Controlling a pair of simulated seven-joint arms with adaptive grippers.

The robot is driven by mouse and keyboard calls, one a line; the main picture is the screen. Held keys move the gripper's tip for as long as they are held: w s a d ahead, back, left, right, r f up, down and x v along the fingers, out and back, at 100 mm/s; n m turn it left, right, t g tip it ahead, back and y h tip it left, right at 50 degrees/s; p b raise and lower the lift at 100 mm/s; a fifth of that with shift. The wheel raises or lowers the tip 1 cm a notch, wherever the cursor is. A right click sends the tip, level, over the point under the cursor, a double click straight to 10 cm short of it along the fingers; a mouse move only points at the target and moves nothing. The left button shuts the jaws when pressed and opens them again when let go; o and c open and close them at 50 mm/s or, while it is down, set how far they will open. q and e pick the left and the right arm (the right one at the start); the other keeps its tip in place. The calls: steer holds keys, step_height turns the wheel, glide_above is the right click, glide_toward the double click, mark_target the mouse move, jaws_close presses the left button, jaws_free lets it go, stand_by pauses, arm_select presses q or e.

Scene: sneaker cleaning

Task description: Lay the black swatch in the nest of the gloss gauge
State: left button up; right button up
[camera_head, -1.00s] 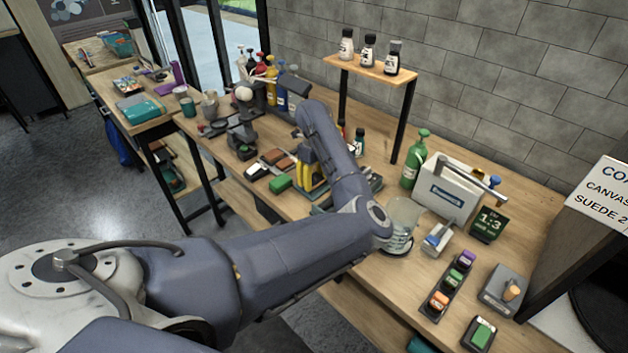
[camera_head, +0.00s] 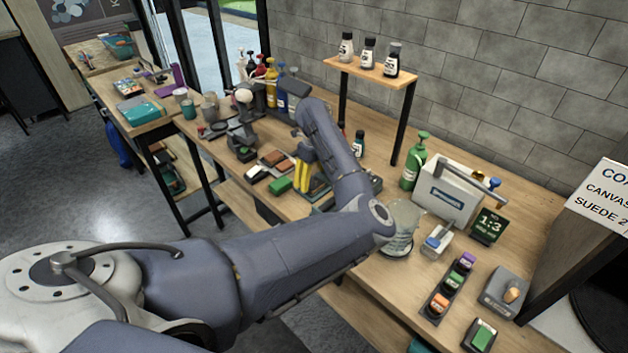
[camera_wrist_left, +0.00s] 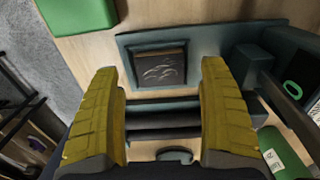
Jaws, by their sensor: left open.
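My left gripper (camera_head: 307,183) has yellow fingers and points down over the bench, open and with nothing between the fingers. In the left wrist view the open fingers (camera_wrist_left: 160,85) stand on either side of a teal-framed fixture (camera_wrist_left: 203,40). Its square recess holds a dark face (camera_wrist_left: 160,68) with pale wavy marks and a brown strip along its top edge. This may be the black swatch or the recess floor; I cannot tell which. In the head view the arm partly hides this spot. My right gripper is not in view.
A green block (camera_head: 279,185) lies just left of the gripper, also in the left wrist view (camera_wrist_left: 75,12). Brown-topped blocks (camera_head: 273,157) are behind it. A dark teal housing (camera_wrist_left: 250,65) stands right of the recess. A green pump bottle (camera_head: 412,165) and white case (camera_head: 445,195) stand farther right.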

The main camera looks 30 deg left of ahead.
arm_select(q)
step_height(320, 180, up, 11)
stand_by(0.5)
steer(key=shift+r, duration=0.1)
